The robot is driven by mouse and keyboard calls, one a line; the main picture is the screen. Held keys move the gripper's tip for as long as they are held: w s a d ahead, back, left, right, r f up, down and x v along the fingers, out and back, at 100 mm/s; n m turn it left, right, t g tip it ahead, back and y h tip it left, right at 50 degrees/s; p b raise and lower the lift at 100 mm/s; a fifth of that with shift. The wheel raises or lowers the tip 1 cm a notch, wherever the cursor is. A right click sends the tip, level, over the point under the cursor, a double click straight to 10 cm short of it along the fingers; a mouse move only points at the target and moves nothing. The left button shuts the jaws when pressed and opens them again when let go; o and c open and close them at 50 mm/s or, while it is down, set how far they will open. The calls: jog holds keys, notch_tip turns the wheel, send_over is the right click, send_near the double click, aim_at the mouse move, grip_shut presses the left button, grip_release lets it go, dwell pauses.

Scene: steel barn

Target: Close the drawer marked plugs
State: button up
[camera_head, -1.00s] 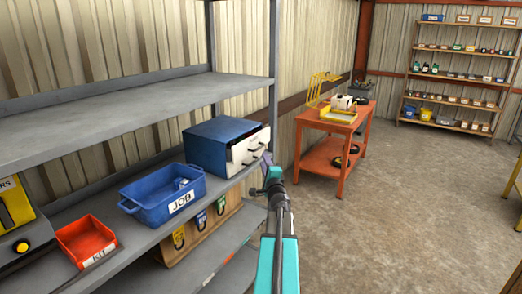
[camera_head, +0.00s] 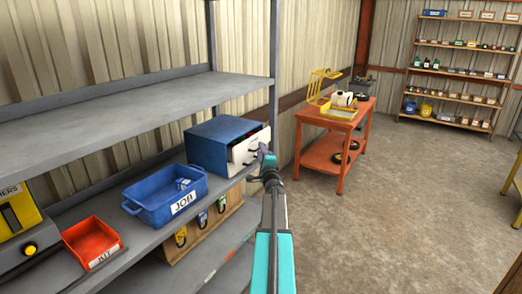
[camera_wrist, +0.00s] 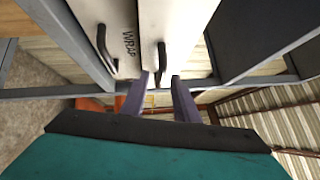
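A blue drawer cabinet (camera_head: 215,150) stands on the shelf, with white drawer fronts (camera_head: 246,148) and dark handles facing right. A dark gap at its top shows that at least one drawer stands out from the body. In the wrist view, a front lettered WRAP (camera_wrist: 122,30) is beside another white front (camera_wrist: 165,22); each has a black handle. I cannot read a plugs label. My gripper (camera_wrist: 161,78) is open and empty, its two purple fingers apart close to the right-hand handle (camera_wrist: 161,62); I cannot tell whether they touch. In the head view my gripper (camera_head: 266,160) is right beside the fronts.
A blue JOB bin (camera_head: 150,211) and a red KIT bin (camera_head: 82,252) stand left of the cabinet. The grey shelf post (camera_head: 275,75) rises close to my gripper. An orange cart (camera_head: 322,150) stands beyond. The floor at right is clear.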

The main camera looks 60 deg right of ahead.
jog(key=shift+w+d, duration=0.35)
grip_shut()
jog(key=shift+d+b, duration=0.15)
jog(key=shift+b, duration=0.15)
